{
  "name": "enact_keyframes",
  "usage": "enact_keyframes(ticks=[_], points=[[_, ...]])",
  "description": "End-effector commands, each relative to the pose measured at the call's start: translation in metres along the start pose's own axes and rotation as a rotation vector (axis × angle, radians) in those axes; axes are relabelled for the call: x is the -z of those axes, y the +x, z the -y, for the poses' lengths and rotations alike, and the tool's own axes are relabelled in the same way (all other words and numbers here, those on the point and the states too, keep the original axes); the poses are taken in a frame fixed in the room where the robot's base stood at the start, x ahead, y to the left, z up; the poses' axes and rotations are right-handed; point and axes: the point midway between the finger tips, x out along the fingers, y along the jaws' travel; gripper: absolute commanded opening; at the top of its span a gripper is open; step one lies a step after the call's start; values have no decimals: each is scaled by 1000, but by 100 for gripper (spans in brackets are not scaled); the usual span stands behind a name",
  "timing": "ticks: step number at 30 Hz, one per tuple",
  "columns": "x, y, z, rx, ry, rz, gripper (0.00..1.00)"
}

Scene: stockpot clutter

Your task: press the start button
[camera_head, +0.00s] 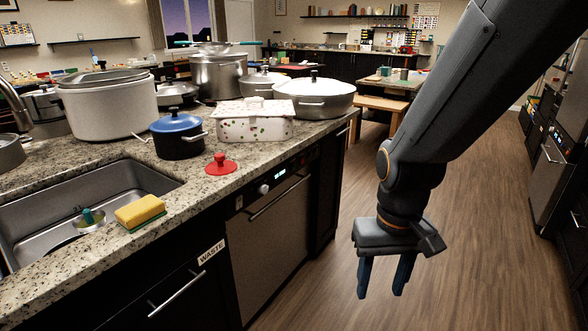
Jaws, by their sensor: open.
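The dishwasher (270,235) is built into the counter front, with a dark control strip along its top. The strip bears a pale round knob (264,189) and a small lit display (280,174). Small marks show to the right of the display, but I cannot tell which of them is the start button. My gripper (381,290) hangs over the wood floor, to the right of the dishwasher and apart from it. Its two dark blue fingers point down, spread with an empty gap between them.
The dishwasher's bar handle (280,197) sticks out below the strip. On the counter above stand a red knobbed disc (221,165), a blue-lidded pot (178,137), a patterned box (252,124) and several large pots. A yellow sponge (140,212) lies by the sink. The floor (460,220) at right is clear.

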Motion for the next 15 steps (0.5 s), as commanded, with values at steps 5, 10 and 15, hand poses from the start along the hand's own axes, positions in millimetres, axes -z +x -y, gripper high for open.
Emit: enact_keyframes(ticks=[5,10,15], points=[[0,0,0,0,0,0,17],[0,0,0,0,0,0,0],[0,0,0,0,0,0,0]])
